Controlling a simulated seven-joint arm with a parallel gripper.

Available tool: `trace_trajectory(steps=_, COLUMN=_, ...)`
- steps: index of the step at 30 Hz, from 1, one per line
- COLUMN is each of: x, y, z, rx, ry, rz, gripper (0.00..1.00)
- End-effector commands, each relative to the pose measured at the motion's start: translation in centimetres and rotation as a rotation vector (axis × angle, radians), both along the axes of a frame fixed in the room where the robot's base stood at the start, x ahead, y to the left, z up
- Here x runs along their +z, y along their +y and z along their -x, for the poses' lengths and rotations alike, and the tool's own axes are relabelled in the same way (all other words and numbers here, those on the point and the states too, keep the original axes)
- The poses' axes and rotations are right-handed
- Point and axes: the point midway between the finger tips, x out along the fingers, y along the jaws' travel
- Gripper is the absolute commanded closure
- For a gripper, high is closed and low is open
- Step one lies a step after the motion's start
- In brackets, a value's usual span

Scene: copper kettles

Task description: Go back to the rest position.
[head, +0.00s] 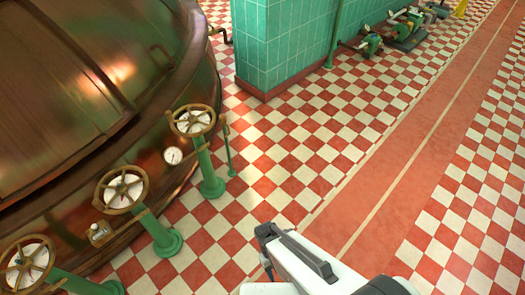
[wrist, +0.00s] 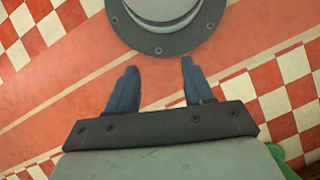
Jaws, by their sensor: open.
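My gripper (wrist: 158,78) shows in the wrist view with its two dark blue fingers apart and nothing between them. Below it is the checkered floor with a plain red strip. A round grey flanged part lies just past the fingertips at the top of the wrist view; I cannot tell whether it is my own base. In the head view my white and grey arm reaches up from the bottom edge, and the gripper's fingertips cannot be made out there.
A large copper kettle (head: 75,75) fills the left. Handwheels on green posts (head: 206,170) stand along it, with a gauge (head: 173,155) between two of them. A green tiled pillar (head: 285,45) stands at the back. Green machinery (head: 405,25) sits far right. The red floor strip (head: 425,150) is clear.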

Motion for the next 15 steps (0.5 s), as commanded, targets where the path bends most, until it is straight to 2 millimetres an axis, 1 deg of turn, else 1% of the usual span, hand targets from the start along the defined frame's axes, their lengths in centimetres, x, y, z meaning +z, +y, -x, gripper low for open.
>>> trace_trajectory(steps=1, x=-0.1, y=-1.0, z=0.1, rx=-0.035, ry=0.007, rz=0.004, gripper=0.48)
trace_trajectory(steps=3, x=-0.2, y=-2.1, z=0.3, rx=-0.076, ry=0.015, rz=0.007, gripper=0.48)
trace_trajectory(steps=15, x=-1.1, y=-7.9, z=1.5, rx=-0.313, ry=0.061, rz=0.02, gripper=0.48)
